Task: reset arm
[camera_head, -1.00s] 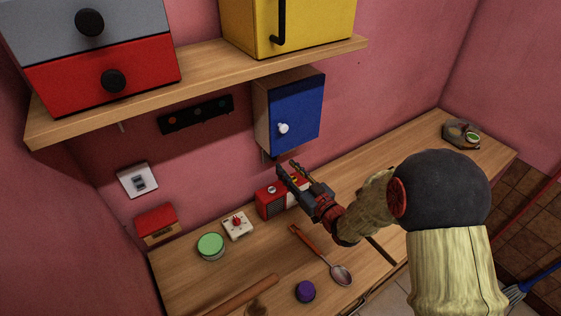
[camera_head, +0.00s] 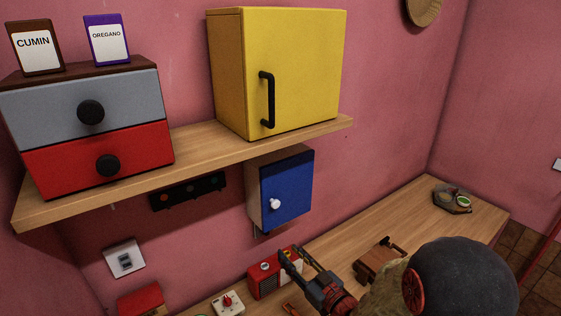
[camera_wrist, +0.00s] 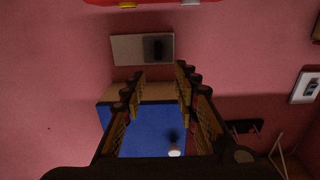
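My gripper (camera_head: 298,258) is low in the head view, in front of the small red radio (camera_head: 274,274) and below the blue cabinet (camera_head: 287,193). It looks apart from both. In the wrist view my gripper's two fingers (camera_wrist: 160,74) stand spread with a clear gap and nothing between them. Beyond them the blue cabinet front (camera_wrist: 150,125) and its white knob (camera_wrist: 174,152) show. My arm hides part of the counter.
The wooden shelf (camera_head: 195,152) overhangs the counter, bearing a grey-and-red drawer unit (camera_head: 90,120) and a yellow cabinet (camera_head: 285,70). A brown wooden box (camera_head: 376,264) is near my arm. A tray (camera_head: 452,198) sits far right. The counter between them is clear.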

